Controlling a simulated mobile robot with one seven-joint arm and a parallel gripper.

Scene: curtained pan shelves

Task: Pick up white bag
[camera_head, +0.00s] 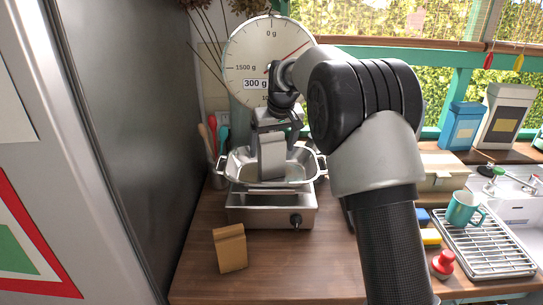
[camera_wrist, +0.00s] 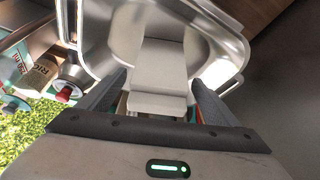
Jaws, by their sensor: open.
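The white bag (camera_head: 271,160), pale grey-white with a folded top, stands in a shiny metal pan (camera_head: 306,168) with side handles. In the wrist view the bag (camera_wrist: 163,65) is centred, with its folded top toward my gripper. My gripper (camera_head: 273,132) is above the bag, pointing down. In the wrist view its two fingers (camera_wrist: 157,95) are open, one on each side of the bag's top, with gaps visible. The fingertips are partly hidden in the head view.
The pan sits on a silver base (camera_head: 265,213) with a black knob. A dial scale (camera_head: 250,55) stands behind. A dark cabinet side (camera_head: 130,120) rises at left. A teal mug (camera_head: 462,212) is on a rack at right.

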